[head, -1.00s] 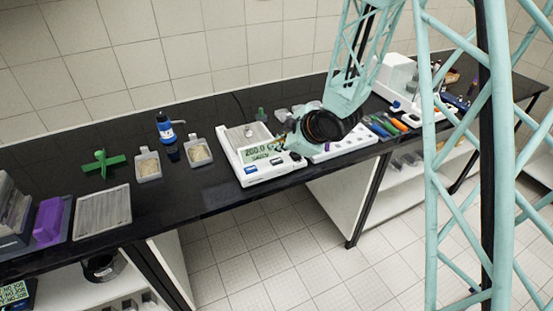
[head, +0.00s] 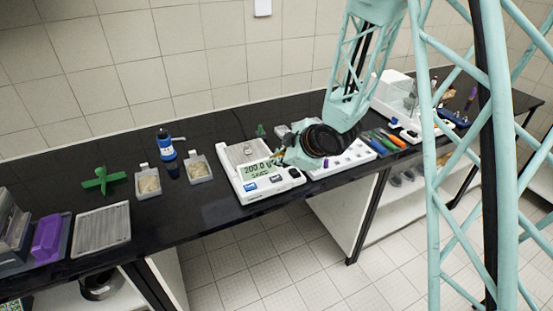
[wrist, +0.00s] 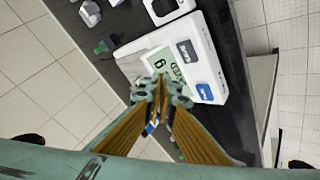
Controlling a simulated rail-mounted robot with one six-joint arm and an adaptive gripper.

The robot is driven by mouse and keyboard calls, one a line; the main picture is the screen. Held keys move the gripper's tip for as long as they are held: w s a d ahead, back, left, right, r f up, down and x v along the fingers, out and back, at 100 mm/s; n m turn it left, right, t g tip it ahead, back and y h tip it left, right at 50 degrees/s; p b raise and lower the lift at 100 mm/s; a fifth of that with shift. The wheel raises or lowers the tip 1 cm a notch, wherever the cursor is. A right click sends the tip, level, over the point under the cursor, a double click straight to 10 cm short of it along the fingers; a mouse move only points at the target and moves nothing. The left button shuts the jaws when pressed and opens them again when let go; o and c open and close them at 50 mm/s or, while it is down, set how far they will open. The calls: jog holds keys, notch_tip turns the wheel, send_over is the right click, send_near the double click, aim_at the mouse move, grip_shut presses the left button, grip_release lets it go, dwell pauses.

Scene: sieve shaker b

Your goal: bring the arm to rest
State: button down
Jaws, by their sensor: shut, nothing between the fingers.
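My gripper (head: 282,157) is near the right side of the white balance (head: 262,183), above the black bench, in the head view. In the wrist view my gripper (wrist: 163,98) has its fingertips together, with nothing visible between them, and it overlaps the edge of the balance (wrist: 203,45). My teal lattice arm (head: 352,75) reaches down to it from above. The balance display reads about 200.0 in the head view. I cannot tell the height of my fingertips above the balance.
Sand-filled trays (head: 148,185), a blue bottle (head: 166,147) and a green cross-shaped piece (head: 102,181) stand to the left. The floor in front is clear.

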jog(key=shift+d+r, duration=0.35)
jog(key=s+d+r+m+h+b, duration=0.2)
jog(key=s+d+r+m+h, duration=0.55)
jog(key=s+d+r, duration=1)
jog(key=s+d+r+m+g, duration=0.1)
jog(key=s+r+m, duration=0.1)
jog(key=s, duration=0.8)
jog(key=s+d+r+m+g+y+b, duration=0.1)
jog(key=s+m, duration=0.3)
jog(key=s, duration=0.7)
jog(key=s+d+r+m+g+y+b, duration=0.1)
jog(key=s+d+r+m, duration=0.1)
jog(key=s, duration=0.9)
jog(key=shift+r+m, duration=0.55)
